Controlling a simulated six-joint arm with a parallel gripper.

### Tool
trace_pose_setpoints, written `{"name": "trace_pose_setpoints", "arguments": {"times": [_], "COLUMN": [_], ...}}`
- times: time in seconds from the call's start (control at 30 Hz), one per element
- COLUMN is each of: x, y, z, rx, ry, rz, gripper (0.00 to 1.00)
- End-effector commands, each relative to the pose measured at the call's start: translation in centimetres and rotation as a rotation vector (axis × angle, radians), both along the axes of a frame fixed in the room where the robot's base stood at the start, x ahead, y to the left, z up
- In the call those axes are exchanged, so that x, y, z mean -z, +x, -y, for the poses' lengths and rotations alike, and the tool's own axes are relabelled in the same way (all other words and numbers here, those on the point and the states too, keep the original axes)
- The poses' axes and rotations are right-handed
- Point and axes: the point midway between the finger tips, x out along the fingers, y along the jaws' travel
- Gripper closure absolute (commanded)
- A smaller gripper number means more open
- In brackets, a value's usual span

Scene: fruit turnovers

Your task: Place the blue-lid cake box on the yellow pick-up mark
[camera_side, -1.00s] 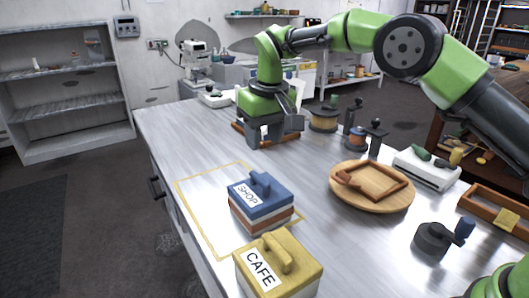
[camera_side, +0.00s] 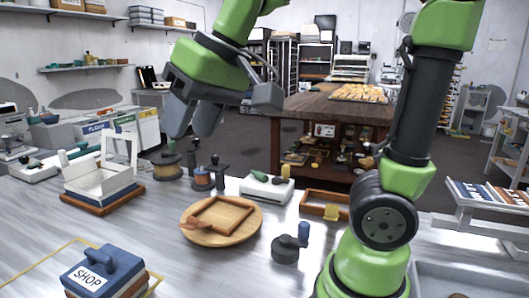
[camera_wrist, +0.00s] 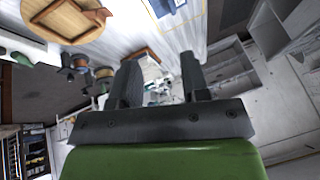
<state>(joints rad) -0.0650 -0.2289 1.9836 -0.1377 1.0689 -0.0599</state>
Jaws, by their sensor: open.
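The blue-lid cake box (camera_side: 103,272), labelled SHOP, stands at the bottom left of the side view, partly cut off by the frame. It stands at the yellow outline (camera_side: 48,262) on the grey table and hides part of that line; whether it lies fully inside cannot be told. A blue patch, perhaps its lid, shows at the top edge of the wrist view. My gripper (camera_side: 193,118) is raised above the back of the table, well apart from the box. In the wrist view my gripper (camera_wrist: 161,68) has its fingers apart with nothing between them.
A round wooden board (camera_side: 190,234) with a square frame lies mid-table. Spools (camera_side: 167,167), a white device (camera_side: 266,188), a dark knobbed tool (camera_side: 288,248) and a wooden frame (camera_side: 318,204) stand around it.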

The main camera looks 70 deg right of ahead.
Motion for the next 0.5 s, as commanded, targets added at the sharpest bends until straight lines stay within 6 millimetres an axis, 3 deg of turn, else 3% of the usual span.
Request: {"name": "trace_pose_setpoints", "arguments": {"times": [0.03,0.1,0.2,0.33,0.5], "x": [0.1,0.7,1.8,3.1,3.6], "y": [-2.2,-4.6,-7.3,-9.3,-10.0], "z": [0.3,0.5,0.7,0.8,0.8], "rx": [0.022,0.047,0.080,0.106,0.117], "ry": [0.016,0.038,0.063,0.083,0.090], "rz": [0.030,0.063,0.100,0.130,0.141], "gripper": [0.58,0.58,0.58,0.58,0.58]}}
